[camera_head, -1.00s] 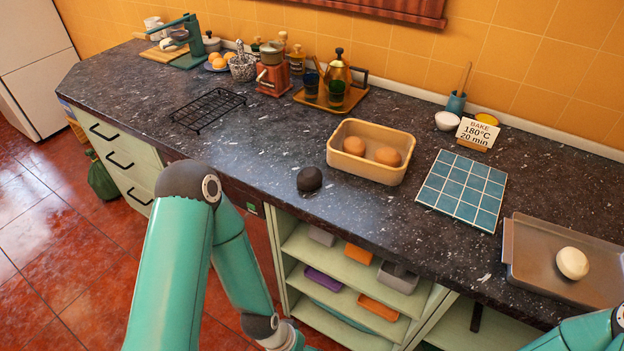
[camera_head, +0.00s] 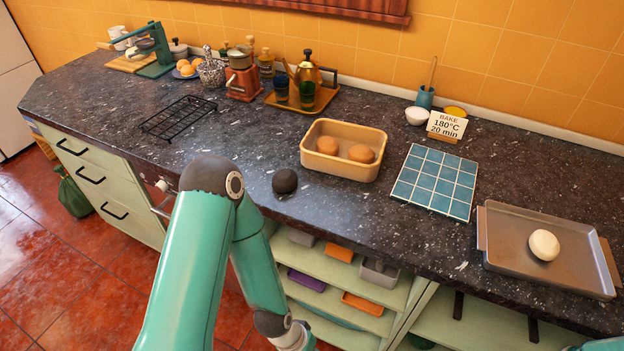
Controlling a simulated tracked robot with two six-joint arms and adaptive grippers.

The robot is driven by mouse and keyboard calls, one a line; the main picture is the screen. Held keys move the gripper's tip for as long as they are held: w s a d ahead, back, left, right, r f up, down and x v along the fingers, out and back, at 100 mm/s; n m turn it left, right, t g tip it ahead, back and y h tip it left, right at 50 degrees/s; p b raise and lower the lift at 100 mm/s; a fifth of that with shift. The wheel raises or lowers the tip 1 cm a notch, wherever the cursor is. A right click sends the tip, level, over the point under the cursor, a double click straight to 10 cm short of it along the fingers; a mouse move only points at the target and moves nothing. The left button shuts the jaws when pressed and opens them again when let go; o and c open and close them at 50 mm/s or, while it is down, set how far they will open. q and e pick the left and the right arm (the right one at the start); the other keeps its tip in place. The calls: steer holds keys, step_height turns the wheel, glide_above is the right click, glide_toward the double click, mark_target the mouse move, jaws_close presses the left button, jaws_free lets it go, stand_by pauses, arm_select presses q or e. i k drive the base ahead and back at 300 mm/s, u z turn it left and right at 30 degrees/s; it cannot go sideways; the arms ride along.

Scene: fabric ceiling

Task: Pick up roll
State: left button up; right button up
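Two brown rolls, a left one (camera_head: 327,145) and a right one (camera_head: 361,153), lie in a tan rectangular bin (camera_head: 340,170) on the counter. A black, burnt-looking roll (camera_head: 285,181) sits on the bare counter left of the bin, near the front edge. A pale, dough-coloured roll (camera_head: 544,245) lies on a grey metal baking tray (camera_head: 510,262) at the right. My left arm rises in front of the counter and bends down; its gripper is below the picture. Only a sliver of my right arm shows at the bottom right corner, and its gripper is hidden.
A black wire rack (camera_head: 178,118) stands left. A tray with a pot (camera_head: 307,80) is behind. Open shelves (camera_head: 340,272) are below the counter.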

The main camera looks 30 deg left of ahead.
mark_target(285, 180)
steer(key=u, duration=0.4)
steer(key=i, duration=0.2)
steer(key=z, duration=2.45)
steer(key=k, duration=2.1)
steer(key=u, duration=1)
steer(key=i, duration=1)
steer(key=u, duration=0.05)
